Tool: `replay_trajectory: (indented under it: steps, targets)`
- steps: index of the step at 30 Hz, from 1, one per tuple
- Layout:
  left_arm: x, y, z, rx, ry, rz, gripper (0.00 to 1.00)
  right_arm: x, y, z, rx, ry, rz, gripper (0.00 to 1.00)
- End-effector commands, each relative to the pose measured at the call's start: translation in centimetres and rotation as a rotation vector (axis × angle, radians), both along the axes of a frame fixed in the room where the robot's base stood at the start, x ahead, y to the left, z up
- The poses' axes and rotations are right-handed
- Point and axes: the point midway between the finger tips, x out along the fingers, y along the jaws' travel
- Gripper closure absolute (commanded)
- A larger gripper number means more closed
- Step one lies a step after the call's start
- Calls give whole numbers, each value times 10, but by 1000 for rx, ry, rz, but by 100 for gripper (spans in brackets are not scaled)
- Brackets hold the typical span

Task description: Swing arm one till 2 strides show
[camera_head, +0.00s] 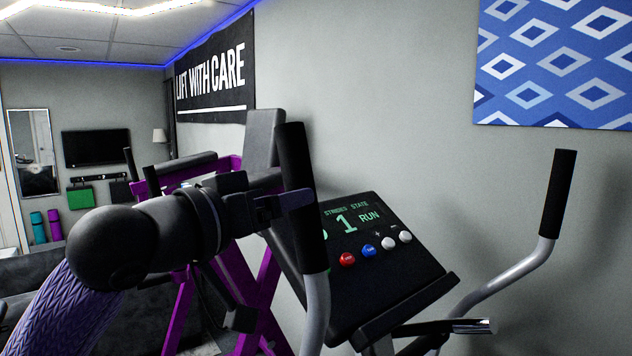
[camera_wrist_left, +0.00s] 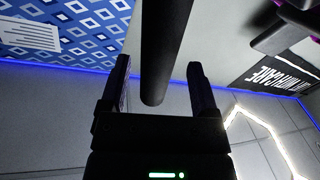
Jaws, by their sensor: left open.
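The exercise machine's console (camera_head: 420,262) stands at the centre right, its screen reading STRIDES and STATE, with a green 1 (camera_head: 346,222) and RUN (camera_head: 370,217). Another character left of the 1 is partly hidden. The machine has two swing arms with black grips, a left one (camera_head: 297,165) and a right one (camera_head: 558,195). My left gripper (camera_head: 297,200) is at the left grip. In the left wrist view, my gripper's two fingers (camera_wrist_left: 160,82) are apart, with the black grip (camera_wrist_left: 165,45) between them. Contact cannot be told. My right gripper is out of view.
Below the screen are a red button (camera_head: 347,259), a blue button (camera_head: 369,251) and two white buttons (camera_head: 389,243). A purple-framed bench (camera_head: 265,285) stands behind my left arm. A grey wall is close behind the machine.

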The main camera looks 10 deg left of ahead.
Motion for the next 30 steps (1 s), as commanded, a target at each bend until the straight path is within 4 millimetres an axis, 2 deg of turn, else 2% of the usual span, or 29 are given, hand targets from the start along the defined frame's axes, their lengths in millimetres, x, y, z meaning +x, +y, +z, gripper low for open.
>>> replay_trajectory:
  steps: [3,9,19,30]
  targets:
    - [23,-12,3,-3,1,-2,21,1,0,10,0,-1,-1,21]
    - [47,-23,1,-1,-1,-1,21,1,0,15,1,-2,-3,21]
    - [52,-26,0,1,-2,0,21,1,0,15,1,-3,-4,21]
    - [51,-25,0,1,-2,0,100,1,1,15,3,-3,-5,21]
